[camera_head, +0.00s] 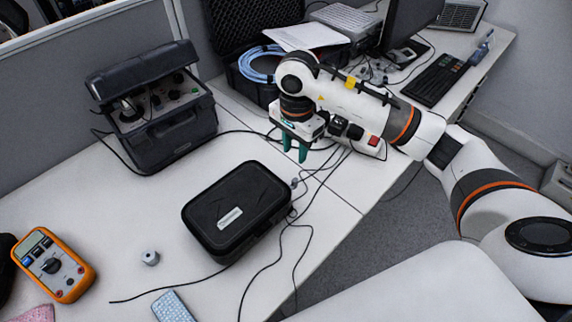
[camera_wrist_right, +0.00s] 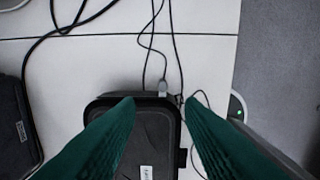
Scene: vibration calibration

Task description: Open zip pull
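A black zip case (camera_head: 238,208) with a white label lies closed on the white table, and it also shows in the right wrist view (camera_wrist_right: 148,140). A small grey piece (camera_head: 295,183) sits at the case's right edge, near the cables. It also shows in the right wrist view (camera_wrist_right: 163,87), at the top edge of the case; I cannot tell whether it is the zip pull or a cable plug. My right gripper (camera_head: 295,149) with teal fingers is above the table, behind the case. It is open and empty. My left gripper is not in view.
Black cables (camera_head: 303,213) run along the case's right side. A dark instrument box (camera_head: 160,110) stands at the back left. An orange multimeter (camera_head: 54,264) and a small grey cylinder (camera_head: 150,258) lie at the left. The table between the instrument box and case is clear.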

